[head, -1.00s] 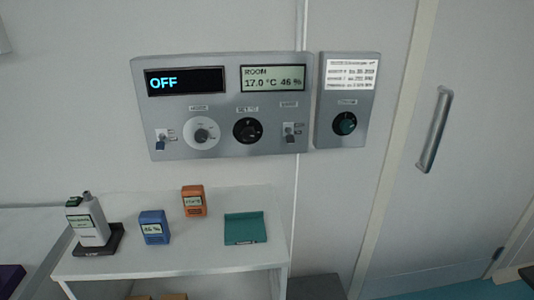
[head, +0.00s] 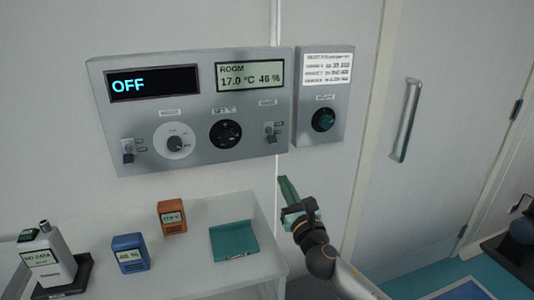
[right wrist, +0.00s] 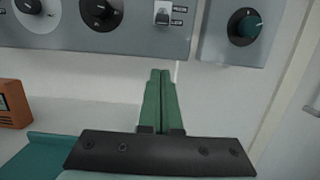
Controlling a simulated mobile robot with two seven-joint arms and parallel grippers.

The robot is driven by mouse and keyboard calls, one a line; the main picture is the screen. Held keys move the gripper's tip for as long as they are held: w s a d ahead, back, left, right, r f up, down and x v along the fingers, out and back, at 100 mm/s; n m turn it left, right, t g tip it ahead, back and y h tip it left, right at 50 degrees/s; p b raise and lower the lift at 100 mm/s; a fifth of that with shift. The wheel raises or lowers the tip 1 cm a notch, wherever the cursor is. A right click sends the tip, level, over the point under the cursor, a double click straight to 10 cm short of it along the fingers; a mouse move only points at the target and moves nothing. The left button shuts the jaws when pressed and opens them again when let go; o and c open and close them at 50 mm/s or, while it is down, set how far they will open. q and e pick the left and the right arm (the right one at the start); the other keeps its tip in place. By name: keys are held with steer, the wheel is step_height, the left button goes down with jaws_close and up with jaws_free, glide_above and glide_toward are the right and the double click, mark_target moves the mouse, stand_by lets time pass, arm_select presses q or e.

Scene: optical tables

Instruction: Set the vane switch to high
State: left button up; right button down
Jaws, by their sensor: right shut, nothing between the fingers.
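The control panel (head: 195,158) is on the wall, with a dark display reading OFF (head: 152,84) and a room display (head: 249,76). The vane switch appears to be the small toggle (head: 271,131) at the panel's lower right; it also shows in the right wrist view (right wrist: 162,14). Its label is too small to read and its position is hard to tell. My right gripper (head: 284,181) is shut and empty, below the panel's lower right corner. In the right wrist view its green fingers (right wrist: 160,78) are together, below the toggle and apart from it. My left gripper is out of view.
Another toggle (head: 128,151), a white dial (head: 174,141) and a black knob (head: 225,133) are on the panel. A smaller box with a green knob (head: 323,119) is at right. Below, a shelf (head: 195,268) holds an orange box (head: 172,217), blue box (head: 130,253) and teal holder (head: 234,241).

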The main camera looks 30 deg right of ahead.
mark_target(268, 151)
steer(key=x, duration=1)
arm_select(q)
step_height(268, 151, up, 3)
steer(key=p, duration=0.2)
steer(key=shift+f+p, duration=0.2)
steer(key=shift+p, duration=0.1)
arm_select(e)
steer(key=r, duration=0.1)
steer(key=s+r, duration=0.2)
steer(key=shift+a+r, duration=0.2)
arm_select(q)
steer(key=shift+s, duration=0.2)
arm_select(e)
steer(key=shift+w, duration=0.1)
